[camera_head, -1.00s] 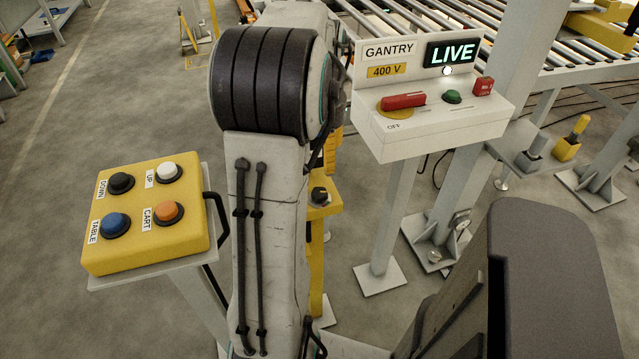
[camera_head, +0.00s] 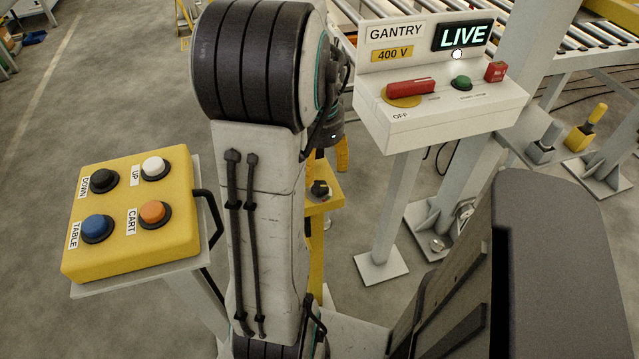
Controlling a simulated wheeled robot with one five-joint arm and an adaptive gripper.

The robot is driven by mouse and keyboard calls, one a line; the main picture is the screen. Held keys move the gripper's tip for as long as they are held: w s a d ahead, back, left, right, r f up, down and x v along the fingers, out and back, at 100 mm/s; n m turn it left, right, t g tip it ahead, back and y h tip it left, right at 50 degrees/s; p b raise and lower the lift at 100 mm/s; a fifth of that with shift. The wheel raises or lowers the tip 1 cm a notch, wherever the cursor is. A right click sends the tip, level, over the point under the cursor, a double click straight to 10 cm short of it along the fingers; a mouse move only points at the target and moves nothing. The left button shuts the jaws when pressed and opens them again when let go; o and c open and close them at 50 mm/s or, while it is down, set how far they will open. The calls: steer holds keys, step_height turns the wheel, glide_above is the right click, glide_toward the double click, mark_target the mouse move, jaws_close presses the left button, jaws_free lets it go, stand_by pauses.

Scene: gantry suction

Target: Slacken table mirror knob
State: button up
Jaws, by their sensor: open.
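A small dark knob (camera_head: 320,188) sits on top of a yellow stand (camera_head: 325,204), just right of my upright arm link in the head view. The arm covers the left part of the stand. I cannot read any label on it. My gripper (camera_head: 329,156) hangs behind the arm from the dark wrist, above and slightly beyond the knob in the picture. Only an orange-yellow finger shows clearly, and the rest is hidden. The gripper looks open, with nothing seen in it, and appears apart from the knob.
A yellow button box (camera_head: 130,245) stands at left, with DOWN, UP, TABLE and CART labels. A white gantry panel (camera_head: 440,115) stands at right, lit LIVE, with a red handle (camera_head: 410,88). A roller conveyor (camera_head: 570,45) runs behind. Open floor lies at far left.

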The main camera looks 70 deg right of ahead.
mark_target(319, 186)
steer(key=shift+f+b, duration=0.45)
steer(key=shift+f, duration=2.6)
steer(key=shift+c, duration=0.3)
steer(key=c, duration=1.1)
steer(key=shift+c, duration=0.2)
steer(key=shift+n, duration=0.3)
steer(key=n, duration=0.2)
steer(key=shift+n, duration=0.3)
steer(key=shift+a+f+n, duration=0.1)
steer(key=shift+n, duration=1.7)
